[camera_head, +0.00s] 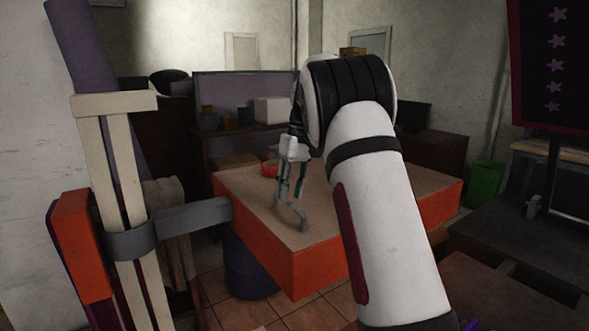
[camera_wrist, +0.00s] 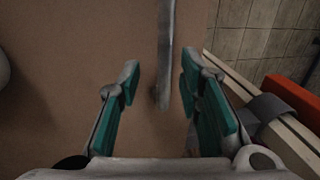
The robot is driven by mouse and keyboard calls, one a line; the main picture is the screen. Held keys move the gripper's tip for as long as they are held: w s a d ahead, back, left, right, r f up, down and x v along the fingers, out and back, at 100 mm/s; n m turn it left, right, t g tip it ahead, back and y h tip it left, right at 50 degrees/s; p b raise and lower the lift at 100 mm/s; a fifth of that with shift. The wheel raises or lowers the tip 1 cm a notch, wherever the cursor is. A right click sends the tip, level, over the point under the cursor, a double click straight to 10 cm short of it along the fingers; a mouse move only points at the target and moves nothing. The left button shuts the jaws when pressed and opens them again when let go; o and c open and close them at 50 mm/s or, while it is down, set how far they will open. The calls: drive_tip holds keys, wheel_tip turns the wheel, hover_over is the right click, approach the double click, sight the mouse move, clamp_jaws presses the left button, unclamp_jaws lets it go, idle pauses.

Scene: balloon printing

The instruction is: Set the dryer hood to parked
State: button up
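What looks like the dryer hood (camera_head: 265,245) is a wide, flat box with orange sides and a brown top, joined by a grey arm (camera_head: 192,217) to a cream post (camera_head: 130,190). A grey curved bar, apparently its handle (camera_head: 291,213), stands on the brown top. My gripper (camera_head: 292,188) is above the top, pointing down at the bar. In the wrist view the bar (camera_wrist: 165,60) lies between the teal-padded fingers (camera_wrist: 160,80), which are spread with gaps on both sides. Whether the bar is at fingertip depth is hard to tell.
A red bowl (camera_head: 269,168) shows behind the box. A purple bin (camera_head: 248,265) stands below its left side. A dark table (camera_head: 525,232) is at the right, near a green bin (camera_head: 485,183). Shelves line the back. Tiled floor shows at lower left.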

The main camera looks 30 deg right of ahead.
wheel_tip(320, 180, up, 11)
drive_tip(key=d, duration=0.2)
drive_tip(key=shift+f, duration=0.2)
drive_tip(key=shift+d, duration=0.1)
idle(0.4)
drive_tip(key=s+a+r+t+h, duration=0.1)
drive_tip(key=s+a+r, duration=0.1)
drive_tip(key=s+a, duration=0.5)
drive_tip(key=s+a+r+t, duration=0.1)
drive_tip(key=s+a+r, duration=0.2)
drive_tip(key=s+a, duration=0.45)
drive_tip(key=s+a+f+t, duration=0.1)
drive_tip(key=s+a+f, duration=0.2)
drive_tip(key=s+f, duration=0.4)
drive_tip(key=s+a+f+t+h, duration=0.1)
drive_tip(key=s+a+f, duration=0.3)
drive_tip(key=s, duration=1)
wheel_tip(320, 180, down, 4)
drive_tip(key=shift+s+a+r, duration=0.1)
drive_tip(key=shift+s+a, duration=0.1)
